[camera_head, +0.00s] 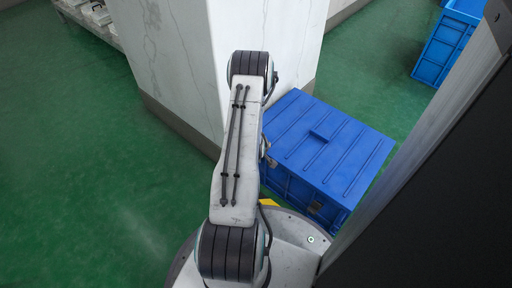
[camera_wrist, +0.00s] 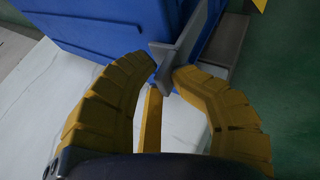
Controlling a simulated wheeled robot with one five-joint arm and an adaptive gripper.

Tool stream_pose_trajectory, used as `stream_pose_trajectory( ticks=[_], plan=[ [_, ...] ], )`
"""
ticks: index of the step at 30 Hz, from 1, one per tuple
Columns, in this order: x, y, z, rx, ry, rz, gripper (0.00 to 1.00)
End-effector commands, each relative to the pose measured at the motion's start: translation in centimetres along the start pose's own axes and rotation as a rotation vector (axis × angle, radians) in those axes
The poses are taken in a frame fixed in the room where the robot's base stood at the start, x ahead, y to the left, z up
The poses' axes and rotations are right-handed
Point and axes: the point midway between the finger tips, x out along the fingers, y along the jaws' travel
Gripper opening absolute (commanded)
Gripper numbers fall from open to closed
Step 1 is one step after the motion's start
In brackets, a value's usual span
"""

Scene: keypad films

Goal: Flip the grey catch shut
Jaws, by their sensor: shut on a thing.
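A blue lidded crate (camera_head: 335,150) stands against a white pillar in the head view. Its blue side (camera_wrist: 110,28) fills the upper left of the wrist view. The grey catch (camera_wrist: 166,52) sticks out from the crate's edge in the wrist view. My gripper (camera_wrist: 166,70) has its two yellow ribbed fingers closed around the catch's end, one on each side. A yellow bar shows between the fingers below the catch. In the head view my arm hides most of the gripper, and I cannot make out the catch there.
The white pillar (camera_head: 170,60) rises close beside my arm and the crate. Another blue crate (camera_head: 447,45) stands at the upper right. A low shelf (camera_head: 88,18) is at the top left. The green floor (camera_head: 75,170) is clear on the left.

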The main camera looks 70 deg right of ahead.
Motion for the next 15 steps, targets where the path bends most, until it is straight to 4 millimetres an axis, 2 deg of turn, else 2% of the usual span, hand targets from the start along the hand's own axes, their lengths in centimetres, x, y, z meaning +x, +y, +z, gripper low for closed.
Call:
stream_pose_trajectory(
  ticks=[15],
  plan=[
    [0.51,0.65,-0.12,-0.005,0.001,0.008,0.0]
  ],
)
